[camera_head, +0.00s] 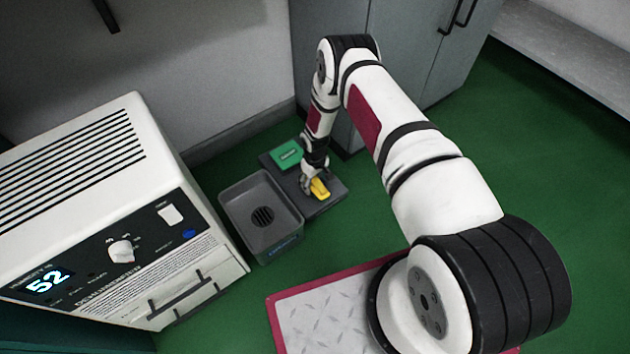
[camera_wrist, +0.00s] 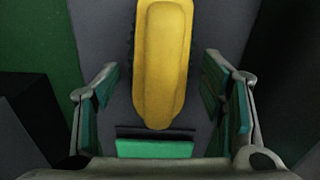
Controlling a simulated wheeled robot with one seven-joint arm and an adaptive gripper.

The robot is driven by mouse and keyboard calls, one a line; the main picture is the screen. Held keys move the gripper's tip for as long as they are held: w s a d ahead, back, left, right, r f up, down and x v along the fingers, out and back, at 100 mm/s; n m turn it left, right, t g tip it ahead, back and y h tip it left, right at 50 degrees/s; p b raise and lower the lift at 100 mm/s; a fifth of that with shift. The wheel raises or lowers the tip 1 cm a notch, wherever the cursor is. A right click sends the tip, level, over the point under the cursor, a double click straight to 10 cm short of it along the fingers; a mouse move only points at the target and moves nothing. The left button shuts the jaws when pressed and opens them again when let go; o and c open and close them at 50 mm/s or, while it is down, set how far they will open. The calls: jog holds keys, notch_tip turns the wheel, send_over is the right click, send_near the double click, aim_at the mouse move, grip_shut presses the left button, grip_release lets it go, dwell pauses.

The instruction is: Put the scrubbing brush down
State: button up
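The yellow scrubbing brush (camera_head: 320,189) appears to lie on the dark grey mat (camera_head: 326,203) on the floor. In the wrist view the brush (camera_wrist: 163,62) runs lengthwise between my fingers, with dark bristles just showing at its edges. My gripper (camera_head: 311,184) is low over the mat, right at the brush. In the wrist view its two fingers (camera_wrist: 163,85) stand apart, with a visible gap on each side of the brush. The brush's underside is hidden.
A green block (camera_head: 286,155) sits at the mat's back end. A grey basin (camera_head: 263,213) with a drain grille stands left of the mat. A white dehumidifier (camera_head: 120,220) stands further left, grey cabinets (camera_head: 400,50) behind. Green floor is open at right.

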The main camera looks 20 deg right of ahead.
notch_tip(320, 180, up, 12)
jog(key=p, duration=0.5)
notch_tip(320, 180, up, 24)
jog(key=m, duration=0.1)
send_over(315, 179)
jog(key=w+d, duration=0.2)
jog(key=s+r+m+h, duration=0.1)
jog(key=s+r, duration=0.4)
jog(key=r, duration=0.4)
jog(key=s+r, duration=0.4)
jog(key=r, duration=0.6)
jog(key=s+r+m, duration=0.2)
jog(key=s+r, duration=1)
jog(key=s, duration=0.3)
jog(key=s+a+r+m+y, duration=0.1)
jog(key=s+a, duration=0.1)
jog(key=s, duration=1.7)
jog(key=shift+r, duration=0.15)
